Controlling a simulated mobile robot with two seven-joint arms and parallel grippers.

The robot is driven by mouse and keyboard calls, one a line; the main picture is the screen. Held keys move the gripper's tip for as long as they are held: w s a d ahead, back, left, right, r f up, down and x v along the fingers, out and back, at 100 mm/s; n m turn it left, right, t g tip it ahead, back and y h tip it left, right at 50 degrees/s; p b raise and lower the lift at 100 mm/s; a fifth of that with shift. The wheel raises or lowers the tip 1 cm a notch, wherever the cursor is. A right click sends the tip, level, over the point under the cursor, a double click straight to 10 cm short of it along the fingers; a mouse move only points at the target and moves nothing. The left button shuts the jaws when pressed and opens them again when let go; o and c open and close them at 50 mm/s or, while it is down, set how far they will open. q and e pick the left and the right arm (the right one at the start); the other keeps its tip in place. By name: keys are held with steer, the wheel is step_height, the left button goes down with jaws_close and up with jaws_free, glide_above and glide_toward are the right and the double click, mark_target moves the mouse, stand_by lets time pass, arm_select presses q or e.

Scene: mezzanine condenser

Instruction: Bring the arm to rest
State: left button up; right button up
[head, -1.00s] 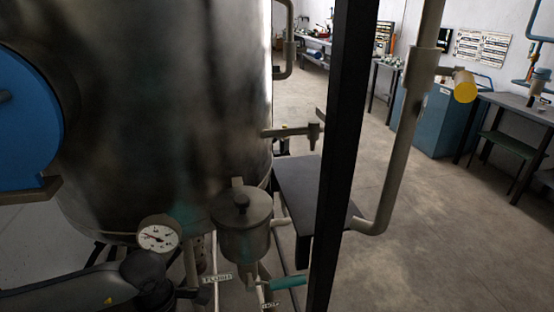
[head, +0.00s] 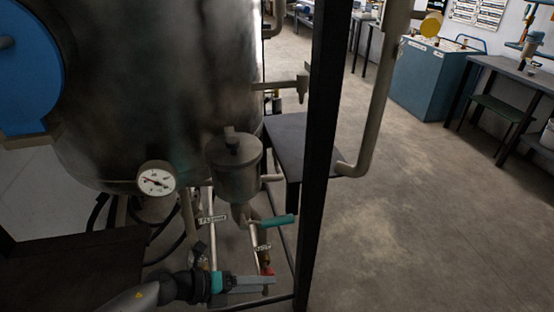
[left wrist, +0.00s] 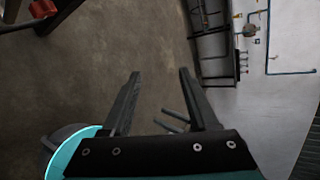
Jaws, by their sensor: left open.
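My left arm comes in low in the head view, and its gripper (head: 262,284) points right, below the grey pot-shaped vessel. In the left wrist view the two dark fingers of this gripper (left wrist: 160,73) stand apart with nothing between them; floor shows beyond. The fingers overlap a small red fitting (head: 267,270) in the head view; I cannot tell whether they touch it. My right gripper is in neither view.
A large metal tank (head: 160,80) fills the left, with a pressure gauge (head: 157,178) and the grey vessel (head: 233,160) in front. A teal-handled valve (head: 277,221), a black post (head: 318,150) and a bent pipe (head: 377,110) stand near. Floor at right is clear.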

arm_select(q)
steer(key=s+a+f+n+t+y+b, duration=0.1)
steer(key=s+a+f+n+t+y, duration=0.25)
steer(key=a+f+n, duration=0.45)
steer(key=s+a+f+n+t+y, duration=0.2)
steer(key=a+f+n+y, duration=0.15)
steer(key=f+n, duration=0.85)
steer(key=s+a+f+n+g+y, duration=0.1)
steer(key=s+f+n, duration=0.3)
steer(key=s, duration=0.6)
steer(key=s+a+f+n+g+y, duration=0.1)
steer(key=s+f+n+g, duration=0.3)
steer(key=s, duration=0.6)
steer(key=s+f+n+g+y, duration=0.2)
steer(key=s+f+n+g, duration=0.1)
steer(key=s, duration=0.7)
steer(key=shift+s+a+f+n+y+b, duration=0.35)
steer(key=shift+f+n, duration=0.25)
steer(key=shift+n, duration=0.4)
steer(key=shift+c, duration=0.8)
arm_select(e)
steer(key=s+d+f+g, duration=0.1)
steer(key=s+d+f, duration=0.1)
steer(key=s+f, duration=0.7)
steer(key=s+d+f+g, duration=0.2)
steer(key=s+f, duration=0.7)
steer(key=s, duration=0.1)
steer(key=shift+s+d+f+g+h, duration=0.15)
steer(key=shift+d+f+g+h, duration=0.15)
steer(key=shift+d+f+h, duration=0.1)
